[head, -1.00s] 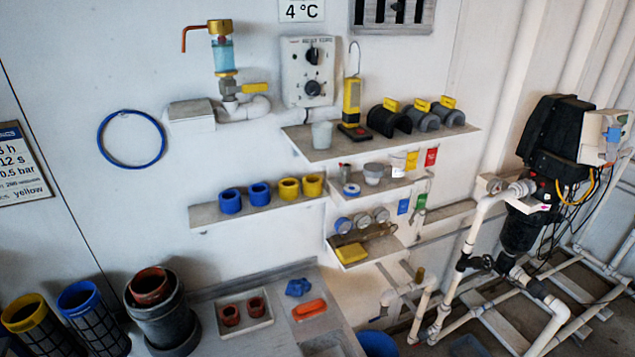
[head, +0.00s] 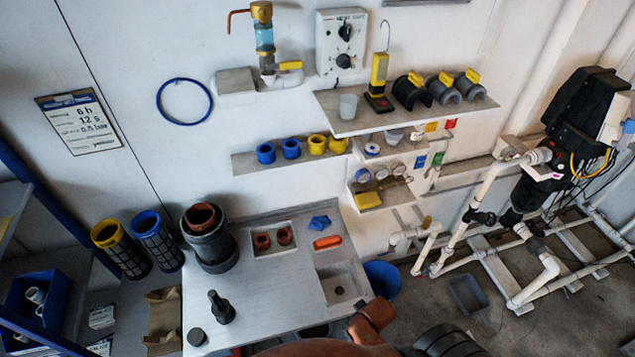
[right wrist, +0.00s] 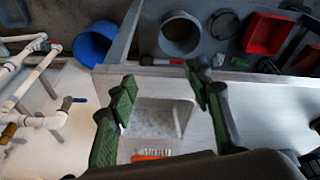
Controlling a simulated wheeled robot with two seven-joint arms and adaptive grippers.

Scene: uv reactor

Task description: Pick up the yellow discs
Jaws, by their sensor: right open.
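Two yellow ring-shaped pieces (head: 317,144) stand side by side on the wall shelf in the head view, right of two blue ones. A dark mesh cylinder with a yellow rim (head: 108,235) stands at the left of the bench, beside a similar blue-rimmed one (head: 147,226). I cannot tell which of these yellow things are the discs. My right gripper (right wrist: 162,76) is open in the right wrist view, its green-padded fingers spread over the bench by the sink basin, with nothing between them. My left gripper is not in view.
The bench (head: 265,300) has a black pipe piece (head: 208,245), a tray with two red-brown rings (head: 272,238) and an orange item (head: 327,242). A blue bucket (head: 382,278) stands right of it. A blue bin (head: 35,300) is far left. White pipework fills the right.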

